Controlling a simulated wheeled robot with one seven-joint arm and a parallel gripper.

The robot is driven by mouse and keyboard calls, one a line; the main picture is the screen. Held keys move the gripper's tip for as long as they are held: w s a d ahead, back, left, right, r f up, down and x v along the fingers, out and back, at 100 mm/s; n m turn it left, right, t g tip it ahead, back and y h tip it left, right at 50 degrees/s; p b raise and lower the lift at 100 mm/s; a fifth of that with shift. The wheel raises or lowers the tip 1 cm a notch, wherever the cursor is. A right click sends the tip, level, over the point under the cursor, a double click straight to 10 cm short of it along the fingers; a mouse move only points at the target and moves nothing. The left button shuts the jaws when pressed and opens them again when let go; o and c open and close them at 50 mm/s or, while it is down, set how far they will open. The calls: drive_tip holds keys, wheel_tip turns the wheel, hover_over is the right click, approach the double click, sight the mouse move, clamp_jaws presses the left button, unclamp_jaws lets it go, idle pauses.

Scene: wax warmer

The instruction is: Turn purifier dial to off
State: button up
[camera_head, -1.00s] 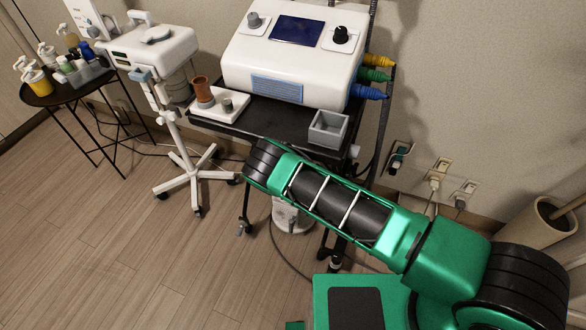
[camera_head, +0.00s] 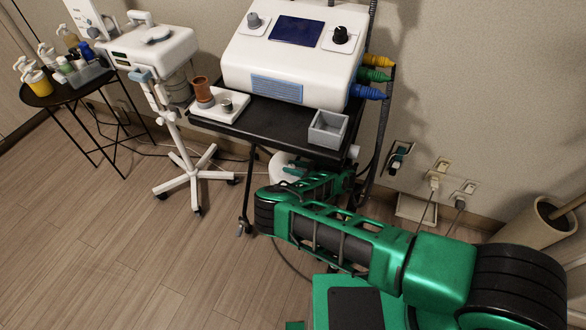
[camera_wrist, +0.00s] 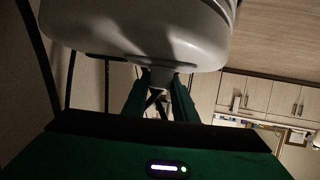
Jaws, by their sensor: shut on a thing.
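The white rounded purifier (camera_head: 281,162) stands on the floor under the black cart in the head view, mostly hidden by my arm. In the wrist view the purifier's pale body (camera_wrist: 140,30) fills the upper middle. A small grey dial (camera_wrist: 160,78) juts from its edge between my green fingers. My gripper (camera_wrist: 160,90) is shut on this dial. The dial's markings and its exact turn do not show. In the head view the grip itself is hidden behind my arm and the cart.
The black cart (camera_head: 285,128) stands over the purifier, carrying a white machine (camera_head: 300,62) and a grey open box (camera_head: 328,128). A white wheeled stand (camera_head: 180,160) is to the left. Cords and wall outlets (camera_head: 440,166) are at the right. Floor at lower left is clear.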

drive_tip(key=shift+s+d+f, duration=0.1)
drive_tip(key=o, duration=1)
